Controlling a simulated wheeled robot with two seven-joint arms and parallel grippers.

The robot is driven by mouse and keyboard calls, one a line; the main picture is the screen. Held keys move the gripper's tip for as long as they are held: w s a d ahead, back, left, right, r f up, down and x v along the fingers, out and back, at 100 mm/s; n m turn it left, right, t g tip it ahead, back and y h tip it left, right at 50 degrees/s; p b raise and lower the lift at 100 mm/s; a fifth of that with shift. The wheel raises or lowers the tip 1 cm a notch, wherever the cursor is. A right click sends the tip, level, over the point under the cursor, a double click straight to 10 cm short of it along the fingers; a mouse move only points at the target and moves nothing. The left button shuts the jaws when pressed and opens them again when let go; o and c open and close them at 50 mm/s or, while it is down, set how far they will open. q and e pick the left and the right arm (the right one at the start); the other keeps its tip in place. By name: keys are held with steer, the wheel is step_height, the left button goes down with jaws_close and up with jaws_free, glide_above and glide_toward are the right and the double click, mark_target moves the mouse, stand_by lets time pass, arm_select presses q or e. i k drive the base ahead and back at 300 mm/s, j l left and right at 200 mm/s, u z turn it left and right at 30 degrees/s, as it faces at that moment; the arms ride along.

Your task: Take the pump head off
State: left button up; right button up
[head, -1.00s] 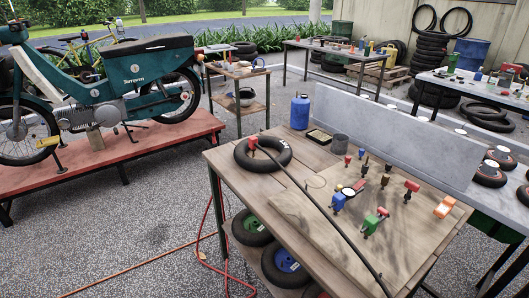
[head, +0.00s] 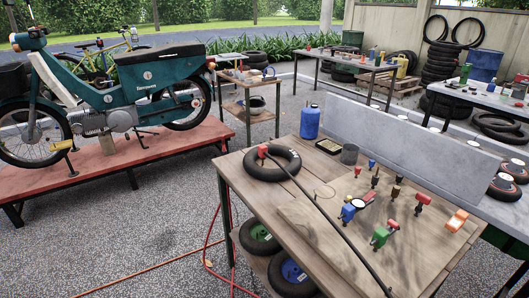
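A black inner tube or small tyre (head: 273,165) lies flat at the left back corner of the wooden workbench (head: 262,201). A red pump head (head: 263,151) sits at the tyre's upper left edge. It looks attached there, but the valve under it is too small to see. A black hose (head: 318,205) runs from the red head across the bench to the lower right, out of the picture. Neither of my grippers is in view.
Small coloured fittings, among them a blue one (head: 348,212), a green one (head: 380,236) and an orange one (head: 457,220), stand on the bench's right half. A moped (head: 120,95) stands on a red platform at left.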

mark_target(262, 149)
steer(key=i+j+z, duration=0.5)
steer(key=j, duration=0.15)
steer(key=i+j+z, duration=0.25)
steer(key=j+z, duration=0.3)
steer(key=j, duration=0.2)
